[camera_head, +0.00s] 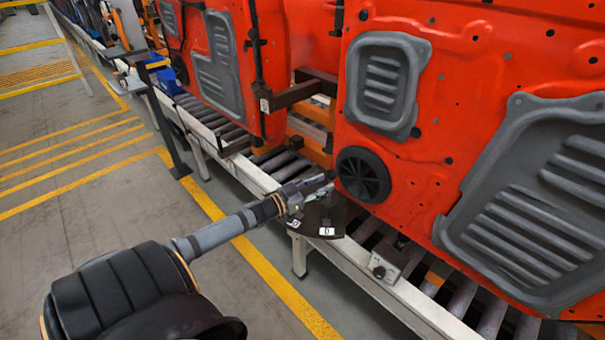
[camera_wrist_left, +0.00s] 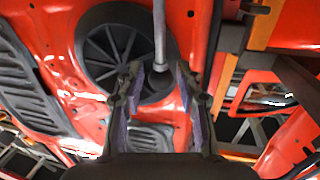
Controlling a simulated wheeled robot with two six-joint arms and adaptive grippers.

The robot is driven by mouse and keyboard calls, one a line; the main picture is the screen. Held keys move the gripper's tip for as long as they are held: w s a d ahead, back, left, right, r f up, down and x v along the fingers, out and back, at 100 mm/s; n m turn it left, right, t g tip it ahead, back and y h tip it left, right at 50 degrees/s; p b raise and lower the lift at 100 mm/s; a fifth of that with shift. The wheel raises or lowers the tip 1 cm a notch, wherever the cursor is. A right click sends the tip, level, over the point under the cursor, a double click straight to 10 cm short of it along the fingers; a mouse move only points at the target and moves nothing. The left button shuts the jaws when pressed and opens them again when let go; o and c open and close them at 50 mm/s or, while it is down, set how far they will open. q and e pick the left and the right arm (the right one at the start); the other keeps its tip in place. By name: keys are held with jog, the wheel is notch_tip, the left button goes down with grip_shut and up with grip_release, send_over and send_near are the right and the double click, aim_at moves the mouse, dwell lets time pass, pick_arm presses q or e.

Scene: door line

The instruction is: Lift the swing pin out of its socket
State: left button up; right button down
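A slim grey pin (camera_wrist_left: 159,35), seemingly the swing pin, comes down from the top edge of the left wrist view. Its thicker end lies between my left fingertips as seen there; I cannot tell whether they touch it. My left gripper (camera_wrist_left: 160,80) has its two fingers apart with a gap between them. In the head view the left gripper (camera_head: 318,188) is above a dark plate (camera_head: 328,218) with a white label, in front of the red door. The pin's socket is not clearly visible behind the gripper. My right gripper is not in view.
The red door (camera_head: 440,90) with a round black speaker (camera_head: 363,174) stands close behind the gripper. A dark bracket (camera_head: 298,92) and the roller conveyor (camera_head: 350,258) lie beside it. The grey floor (camera_head: 100,215) at left is clear, with yellow lines.

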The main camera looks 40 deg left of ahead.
pick_arm(q)
jog(key=v, duration=0.8)
jog(key=shift+r, duration=0.15)
dwell(0.4)
